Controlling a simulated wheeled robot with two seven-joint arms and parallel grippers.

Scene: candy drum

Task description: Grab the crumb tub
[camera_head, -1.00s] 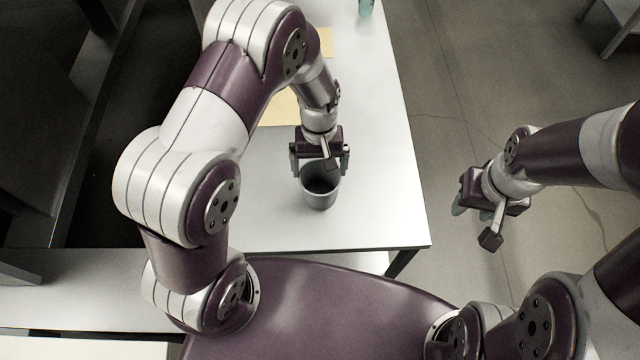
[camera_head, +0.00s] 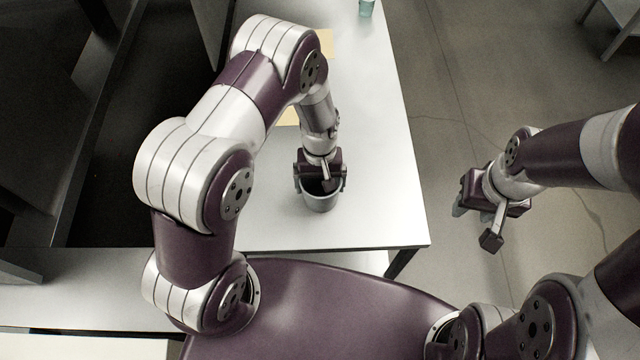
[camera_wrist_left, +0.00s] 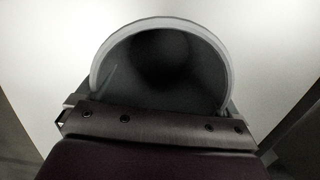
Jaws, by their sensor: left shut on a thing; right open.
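The crumb tub (camera_head: 321,203) is a grey, open-topped round tub standing upright on the white table. My left gripper (camera_head: 320,187) is over the tub from above and shut on it, with a finger at each side of the rim. In the left wrist view the tub's rim (camera_wrist_left: 160,24) and dark inside fill the middle, and the gripper body covers its near part. The fingertips are mostly hidden. My right gripper (camera_head: 478,212) is open and empty, out over the floor to the right of the table.
The white table (camera_head: 375,130) has bare room around the tub; its right edge is close by. Yellow sheets (camera_head: 290,116) lie behind the arm. A small teal cup (camera_head: 366,8) stands at the table's far end. Another table (camera_head: 612,30) is at the top right.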

